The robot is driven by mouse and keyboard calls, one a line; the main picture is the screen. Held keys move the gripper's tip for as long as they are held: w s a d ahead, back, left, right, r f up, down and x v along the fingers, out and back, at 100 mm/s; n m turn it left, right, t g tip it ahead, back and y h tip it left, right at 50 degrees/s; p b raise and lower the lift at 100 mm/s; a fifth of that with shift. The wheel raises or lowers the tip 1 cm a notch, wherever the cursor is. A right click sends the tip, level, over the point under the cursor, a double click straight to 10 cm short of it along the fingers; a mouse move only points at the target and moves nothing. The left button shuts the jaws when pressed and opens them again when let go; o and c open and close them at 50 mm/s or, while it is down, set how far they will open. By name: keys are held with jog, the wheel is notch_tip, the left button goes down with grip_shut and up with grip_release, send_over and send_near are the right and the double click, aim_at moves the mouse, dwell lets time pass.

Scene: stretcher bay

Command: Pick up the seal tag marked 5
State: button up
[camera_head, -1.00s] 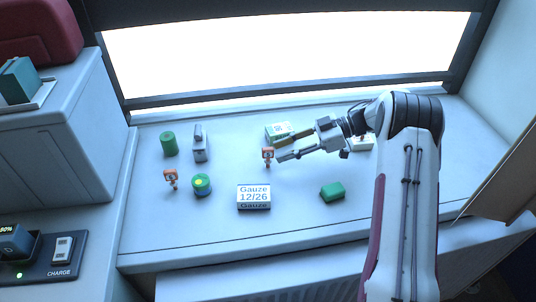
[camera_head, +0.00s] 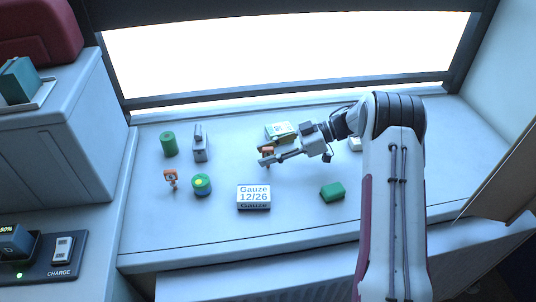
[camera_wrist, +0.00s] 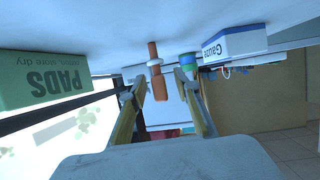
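Two small orange seal tags stand on the counter; I cannot read a number on either. One tag (camera_head: 266,150) is right at my gripper (camera_head: 267,158), partly hidden by a finger in the head view. The other tag (camera_head: 171,176) stands at the left, beside a round green-and-blue item. In the wrist view my gripper (camera_wrist: 160,93) is open, its two fingers apart. The orange tag (camera_wrist: 155,68) shows between the fingertips, with a gap visible on both sides. Neither finger appears to touch it.
A gauze box (camera_head: 253,197) stands in front of my gripper and a green block (camera_head: 332,191) to its right. A pads box (camera_wrist: 45,78) is close by. A green cylinder (camera_head: 169,144), a grey item (camera_head: 200,144) and a green-and-blue round item (camera_head: 202,184) stand left.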

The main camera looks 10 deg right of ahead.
grip_shut()
jog(key=shift+r, duration=0.1)
jog(key=shift+r, duration=4.95)
